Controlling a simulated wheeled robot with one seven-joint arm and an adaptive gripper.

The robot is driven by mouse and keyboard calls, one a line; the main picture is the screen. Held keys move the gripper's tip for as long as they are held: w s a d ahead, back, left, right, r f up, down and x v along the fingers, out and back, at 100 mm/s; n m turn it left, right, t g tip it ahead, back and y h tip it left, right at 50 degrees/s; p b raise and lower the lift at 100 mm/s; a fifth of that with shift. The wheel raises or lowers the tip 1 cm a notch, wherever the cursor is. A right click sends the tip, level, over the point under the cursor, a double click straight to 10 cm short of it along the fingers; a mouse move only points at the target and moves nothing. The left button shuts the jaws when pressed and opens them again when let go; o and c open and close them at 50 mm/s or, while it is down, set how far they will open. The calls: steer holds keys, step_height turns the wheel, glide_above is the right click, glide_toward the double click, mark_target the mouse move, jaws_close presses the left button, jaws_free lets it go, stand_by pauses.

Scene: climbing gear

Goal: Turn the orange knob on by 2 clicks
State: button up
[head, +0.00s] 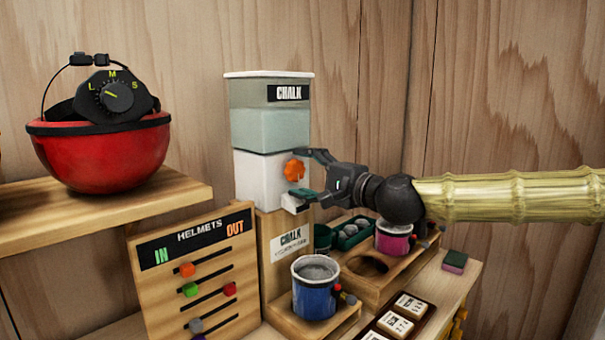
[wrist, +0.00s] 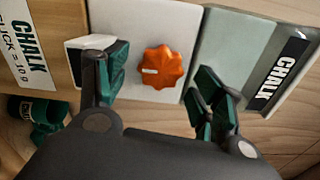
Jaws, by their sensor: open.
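The orange knob (head: 294,170) is a lobed dial on the white lower part of the chalk dispenser (head: 262,176). It also shows in the wrist view (wrist: 161,67), with a pale mark on its left side in that view. My gripper (head: 308,177) is in front of the dispenser, its fingers spread above and below the knob. In the wrist view my gripper (wrist: 158,88) is open, one green-padded finger to each side of the knob, with gaps between. The white spout (wrist: 92,44) lies close to the left finger in the wrist view.
A blue mug (head: 314,290) stands below the dispenser on a wooden ledge. A pink mug (head: 394,238) sits in a wooden rack at right. A red helmet (head: 98,155) rests on the left shelf. The HELMETS board (head: 195,262) stands left of the dispenser.

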steer(key=v, duration=1.1)
steer(key=shift+r, duration=0.1)
stand_by(0.6)
